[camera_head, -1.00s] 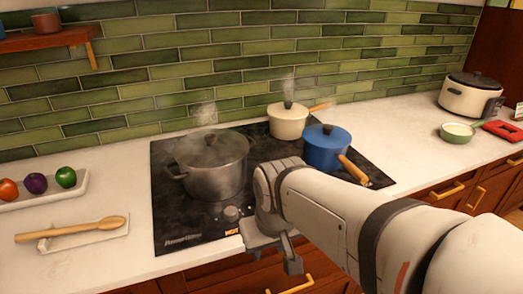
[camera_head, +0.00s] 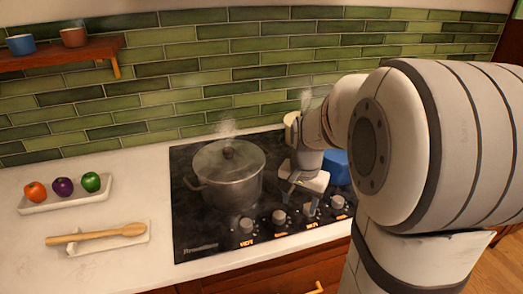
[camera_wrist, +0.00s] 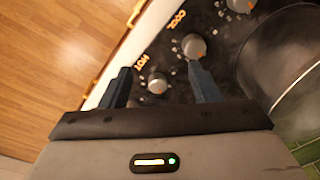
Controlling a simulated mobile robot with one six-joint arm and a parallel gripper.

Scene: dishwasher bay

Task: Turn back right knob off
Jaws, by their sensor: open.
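Several knobs sit in a row along the stove's front edge; I cannot tell which one is the back right knob. In the head view, the leftmost knob (camera_head: 246,225) is beside an orange HOT label, and another knob (camera_head: 279,217) is to its right. The rightmost knob (camera_head: 338,202) shows past my gripper (camera_head: 301,199). My gripper points down, open, over the third knob. In the wrist view, that knob (camera_wrist: 157,83), beside HOT, lies between the fingers in the picture, its contact unclear. The knob beside COOL (camera_wrist: 193,46) is near the right finger.
A steaming steel pot (camera_head: 227,175) stands just left of my gripper. A spoon (camera_head: 95,234) and a vegetable tray (camera_head: 65,202) lie on the left counter.

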